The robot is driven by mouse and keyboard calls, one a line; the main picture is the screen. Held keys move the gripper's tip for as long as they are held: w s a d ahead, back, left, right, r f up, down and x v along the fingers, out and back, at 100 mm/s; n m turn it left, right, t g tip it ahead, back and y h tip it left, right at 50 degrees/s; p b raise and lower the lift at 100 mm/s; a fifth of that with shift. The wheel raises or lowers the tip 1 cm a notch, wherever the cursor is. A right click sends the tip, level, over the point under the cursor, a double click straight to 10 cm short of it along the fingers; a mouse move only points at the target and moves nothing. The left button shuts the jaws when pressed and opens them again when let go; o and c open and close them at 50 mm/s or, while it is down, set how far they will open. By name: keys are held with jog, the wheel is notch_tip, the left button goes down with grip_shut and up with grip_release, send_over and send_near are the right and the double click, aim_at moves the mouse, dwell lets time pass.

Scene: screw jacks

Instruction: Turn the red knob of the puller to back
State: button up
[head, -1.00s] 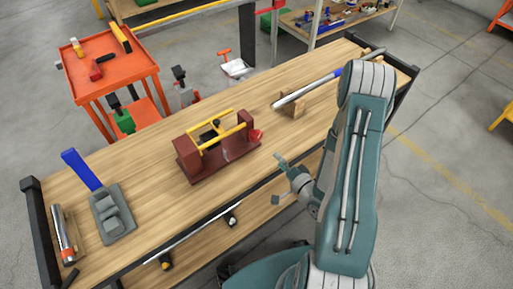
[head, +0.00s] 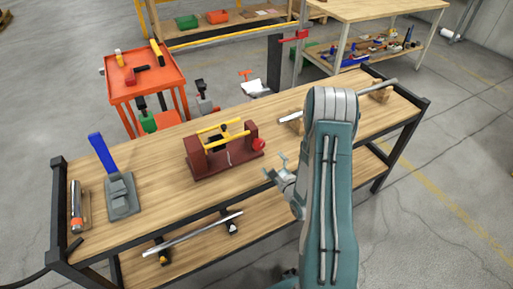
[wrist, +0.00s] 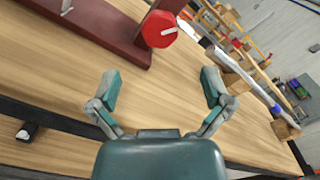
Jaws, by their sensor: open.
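The puller (head: 222,160) is a dark red frame with yellow bars on the wooden workbench. Its red knob (head: 258,145) sits on the right end of the frame. In the wrist view the knob (wrist: 160,29) is a red faceted disc with a white mark, at the top centre. My gripper (head: 277,167) is open and empty, just right of and in front of the knob in the head view. In the wrist view my gripper's fingers (wrist: 160,85) are spread wide, with bare bench between them. The knob lies beyond the fingertips, apart from them.
A long bar on wooden supports (head: 380,92) lies at the right. An orange cart (head: 145,85) stands behind. Bench top in front of the puller is clear.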

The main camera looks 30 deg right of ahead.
aim_at(260, 146)
jog(key=w, duration=0.9)
jog(key=shift+a, duration=0.25)
jog(key=c, duration=1.1)
